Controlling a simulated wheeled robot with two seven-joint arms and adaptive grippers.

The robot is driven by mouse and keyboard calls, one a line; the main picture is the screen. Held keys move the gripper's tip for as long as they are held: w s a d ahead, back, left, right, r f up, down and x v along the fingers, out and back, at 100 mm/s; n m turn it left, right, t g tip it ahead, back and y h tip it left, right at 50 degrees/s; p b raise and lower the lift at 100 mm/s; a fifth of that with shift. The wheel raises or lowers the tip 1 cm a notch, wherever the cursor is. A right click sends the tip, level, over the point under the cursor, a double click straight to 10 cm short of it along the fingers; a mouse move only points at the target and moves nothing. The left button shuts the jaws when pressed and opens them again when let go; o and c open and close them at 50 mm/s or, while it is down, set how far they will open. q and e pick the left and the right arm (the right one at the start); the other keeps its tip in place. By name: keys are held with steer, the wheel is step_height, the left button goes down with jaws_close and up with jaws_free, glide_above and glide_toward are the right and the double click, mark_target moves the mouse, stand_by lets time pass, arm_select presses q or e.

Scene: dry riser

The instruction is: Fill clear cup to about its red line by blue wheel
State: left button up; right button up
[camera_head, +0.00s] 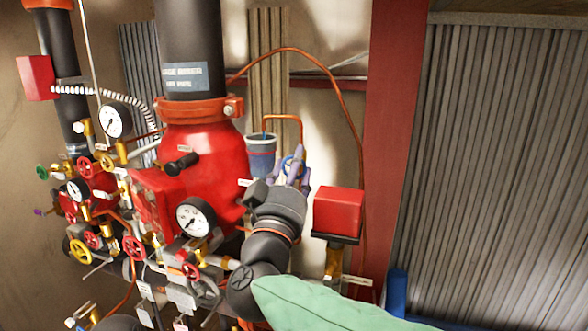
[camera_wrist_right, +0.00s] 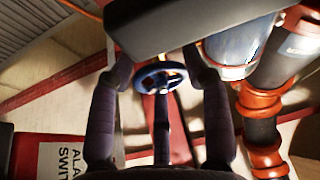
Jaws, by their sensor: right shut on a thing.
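The clear cup (camera_head: 261,158) stands upright beside the red riser, below the end of a bent copper pipe (camera_head: 283,117). It looks grey-blue; its red line and fill level are too small to read surely. A thin blue streak shows below the pipe's end. The blue wheel (camera_head: 289,164) is just right of the cup, partly hidden by my right gripper (camera_head: 295,163), whose fingers are shut on it. In the right wrist view, the blue wheel (camera_wrist_right: 149,78) sits between the fingers, and the cup (camera_wrist_right: 232,50) is to its right. My left gripper is not in view.
A red box (camera_head: 338,211) is close right of my right wrist. The red riser (camera_head: 205,165), gauges (camera_head: 193,216) and several red and yellow wheels (camera_head: 80,251) crowd the left. A red post (camera_head: 395,130) and corrugated wall stand at right.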

steer(key=m, duration=0.1)
steer(key=m+h+b, duration=0.2)
steer(key=m, duration=0.1)
steer(key=shift+a+f+g, duration=0.1)
steer(key=shift+f+g, duration=0.2)
steer(key=m+h+b, duration=0.1)
steer(key=m, duration=0.1)
steer(key=shift+r+m+g+h, duration=0.15)
steer(key=shift+m+g+h, duration=0.15)
steer(key=shift+m+h, duration=0.1)
steer(key=o, duration=0.9)
steer(key=shift+c, duration=0.2)
steer(key=shift+w, duration=0.15)
